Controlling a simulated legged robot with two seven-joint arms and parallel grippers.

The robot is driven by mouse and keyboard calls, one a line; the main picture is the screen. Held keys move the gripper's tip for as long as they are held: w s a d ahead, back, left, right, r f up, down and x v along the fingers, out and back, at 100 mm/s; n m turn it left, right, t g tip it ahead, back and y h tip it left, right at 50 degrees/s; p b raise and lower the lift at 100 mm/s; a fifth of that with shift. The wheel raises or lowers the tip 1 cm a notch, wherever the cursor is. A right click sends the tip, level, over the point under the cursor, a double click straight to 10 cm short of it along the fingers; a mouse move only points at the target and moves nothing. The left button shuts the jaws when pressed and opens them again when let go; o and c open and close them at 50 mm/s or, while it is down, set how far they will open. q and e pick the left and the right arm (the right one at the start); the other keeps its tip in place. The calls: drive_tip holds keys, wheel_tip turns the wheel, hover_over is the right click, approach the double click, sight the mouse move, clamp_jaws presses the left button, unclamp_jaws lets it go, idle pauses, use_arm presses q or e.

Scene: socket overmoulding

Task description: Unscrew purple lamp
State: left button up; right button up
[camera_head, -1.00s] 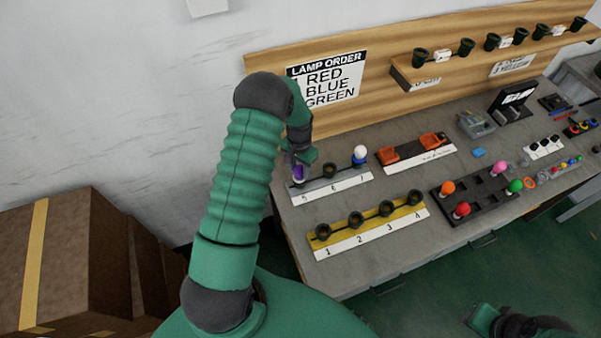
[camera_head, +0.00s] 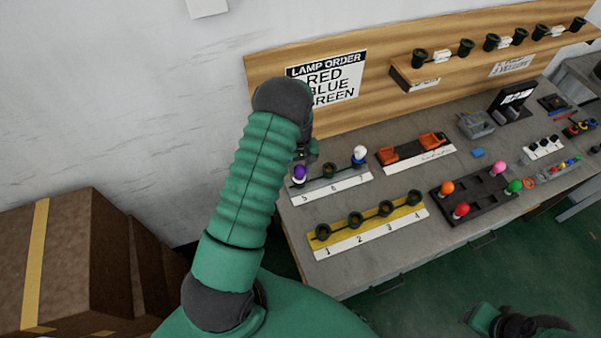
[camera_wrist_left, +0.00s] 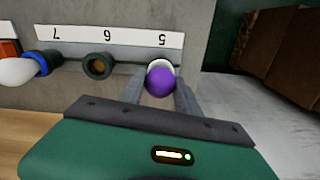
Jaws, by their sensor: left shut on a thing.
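The purple lamp (camera_head: 299,174) stands at position 5, the left end of the grey strip (camera_head: 344,182). My left gripper (camera_wrist_left: 160,88) has a finger on each side of the purple lamp (camera_wrist_left: 160,82) in the left wrist view and is shut on it. A whitish rim shows behind the lamp there. In the head view my left gripper is largely hidden behind its own arm. Part of my right arm, with what seems to be its gripper (camera_head: 483,319), shows at the bottom right; its fingers cannot be made out.
Socket 6 (camera_wrist_left: 98,66) is empty and a white lamp (camera_head: 360,154) stands at position 7. The yellow strip (camera_head: 366,228) with empty sockets 1 to 4 lies in front. A black tray (camera_head: 478,192) holds coloured lamps at right. A lamp order sign (camera_head: 326,80) hangs behind.

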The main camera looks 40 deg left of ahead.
use_arm(q)
drive_tip(key=n, duration=0.3)
drive_tip(key=shift+n, duration=0.3)
drive_tip(key=n+p, duration=0.1)
drive_tip(key=n, duration=0.2)
drive_tip(key=shift+r, duration=0.1)
drive_tip(key=shift+w+n, duration=0.1)
drive_tip(key=shift+n, duration=0.7)
drive_tip(key=n, duration=0.3)
drive_tip(key=shift+p, duration=0.35)
drive_tip(key=shift+n, duration=0.8)
drive_tip(key=o, duration=1.2)
